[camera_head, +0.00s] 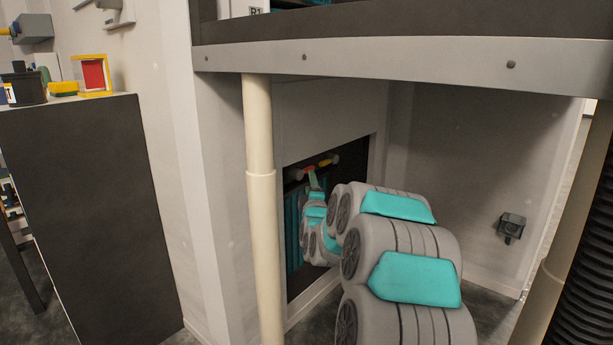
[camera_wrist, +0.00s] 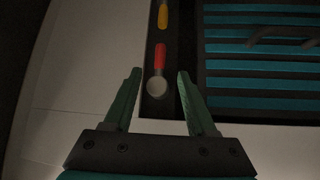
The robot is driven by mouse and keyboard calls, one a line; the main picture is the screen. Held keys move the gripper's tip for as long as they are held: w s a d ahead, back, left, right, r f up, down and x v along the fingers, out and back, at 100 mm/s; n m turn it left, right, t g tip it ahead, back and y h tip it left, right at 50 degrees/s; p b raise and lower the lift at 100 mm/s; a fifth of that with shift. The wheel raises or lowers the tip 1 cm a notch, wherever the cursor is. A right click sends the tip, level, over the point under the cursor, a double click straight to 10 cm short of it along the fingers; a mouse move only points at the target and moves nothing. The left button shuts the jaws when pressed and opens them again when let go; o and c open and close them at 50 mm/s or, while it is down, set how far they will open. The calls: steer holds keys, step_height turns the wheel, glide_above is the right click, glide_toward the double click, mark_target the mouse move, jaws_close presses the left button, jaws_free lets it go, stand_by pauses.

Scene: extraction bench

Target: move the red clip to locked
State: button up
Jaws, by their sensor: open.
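The red clip (camera_head: 310,168) is on the dark recessed panel in the back wall under the bench, between a pale round end and a yellow piece (camera_head: 331,160). In the wrist view the red clip (camera_wrist: 159,56) lies straight ahead, with the pale round knob (camera_wrist: 157,87) at its near end and the yellow piece (camera_wrist: 163,15) beyond it. My gripper (camera_wrist: 158,74) is open, its green fingers on either side of the knob and the clip's near part, apart from both in the picture. The exact depth gap is unclear. In the head view my arm partly hides the gripper (camera_head: 314,180).
A teal slatted panel (camera_wrist: 255,72) is right of the clip. A cream post (camera_head: 260,200) stands left of my arm, and the bench's grey front edge (camera_head: 420,58) runs above it. A small dark box (camera_head: 511,224) is on the right wall.

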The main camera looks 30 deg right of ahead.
mark_target(303, 171)
steer(key=f+x, duration=0.1)
steer(key=x, duration=0.5)
steer(key=shift+r+b, duration=0.3)
steer(key=shift+r, duration=0.2)
steer(key=shift+w+d, duration=0.15)
jaws_close()
stand_by(0.9)
